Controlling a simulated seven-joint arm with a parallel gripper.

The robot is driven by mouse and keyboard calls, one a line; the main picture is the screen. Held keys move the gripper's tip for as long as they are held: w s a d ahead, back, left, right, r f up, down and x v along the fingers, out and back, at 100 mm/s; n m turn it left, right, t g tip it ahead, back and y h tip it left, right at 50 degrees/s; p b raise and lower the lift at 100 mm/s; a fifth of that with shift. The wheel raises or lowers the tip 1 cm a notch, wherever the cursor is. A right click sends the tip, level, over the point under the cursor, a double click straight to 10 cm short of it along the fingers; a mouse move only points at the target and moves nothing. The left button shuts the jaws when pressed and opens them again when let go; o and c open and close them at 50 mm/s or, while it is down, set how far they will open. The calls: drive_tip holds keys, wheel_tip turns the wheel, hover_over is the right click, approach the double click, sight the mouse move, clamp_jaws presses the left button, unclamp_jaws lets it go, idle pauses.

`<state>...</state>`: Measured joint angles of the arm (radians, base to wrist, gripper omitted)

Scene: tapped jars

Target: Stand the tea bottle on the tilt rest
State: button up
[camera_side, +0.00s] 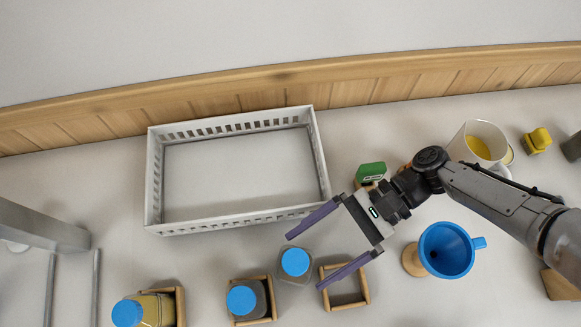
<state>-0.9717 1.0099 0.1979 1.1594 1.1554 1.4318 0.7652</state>
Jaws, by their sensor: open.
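My gripper (304,262) has two long purple fingers spread wide and pointing left. A bottle with a blue cap (295,262) and a greyish body stands between the fingertips, with no clear contact. A second blue-capped bottle (242,300) with a dark body sits in a wooden frame (272,293) to its left. A third (155,311), with yellow contents, leans in another wooden frame (180,304) at the lower left. An empty wooden frame (363,288) lies partly under my lower finger. I cannot tell which bottle holds tea or which frame is the tilt rest.
A white slotted crate (156,185), empty, stands behind. A green-topped item (370,171) is beyond my gripper. A blue funnel (447,250), a white jug with yellow contents (470,133) and a yellow item (537,140) are at right. A grey metal structure (40,228) is at left.

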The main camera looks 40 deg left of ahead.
drive_tip(key=shift+v, duration=2.4)
drive_tip(key=w+d+r+t, duration=0.1)
drive_tip(key=w+d+r, duration=0.1)
drive_tip(key=d+r, duration=0.1)
drive_tip(key=w+d+r+t, duration=0.2)
drive_tip(key=w+d+r, duration=0.1)
drive_tip(key=d+r, duration=0.1)
drive_tip(key=w+d+r+n+t, duration=0.1)
drive_tip(key=w+d+r, duration=0.2)
drive_tip(key=shift+w+d+r, duration=0.15)
drive_tip(key=shift+d+r, duration=0.05)
drive_tip(key=shift+d, duration=0.1)
drive_tip(key=d+r+n+t+h, duration=0.1)
drive_tip(key=d+r+t, duration=0.4)
drive_tip(key=d, duration=0.9)
drive_tip(key=d+r+n+t, duration=0.1)
drive_tip(key=d+r+t, duration=0.35)
drive_tip(key=d, duration=0.95)
drive_tip(key=s+d+t+h, duration=0.2)
drive_tip(key=s+d, duration=0.2)
drive_tip(key=d, duration=0.3)
drive_tip(key=s+d+f+n+t+h, duration=0.1)
drive_tip(key=s+d+t+h, duration=0.1)
drive_tip(key=s+d, duration=0.3)
drive_tip(key=shift+d+n+t, duration=0.3)
drive_tip(key=shift+d+t, duration=0.05)
drive_tip(key=shift+d, duration=0.65)
drive_tip(key=shift+f, duration=0.1)
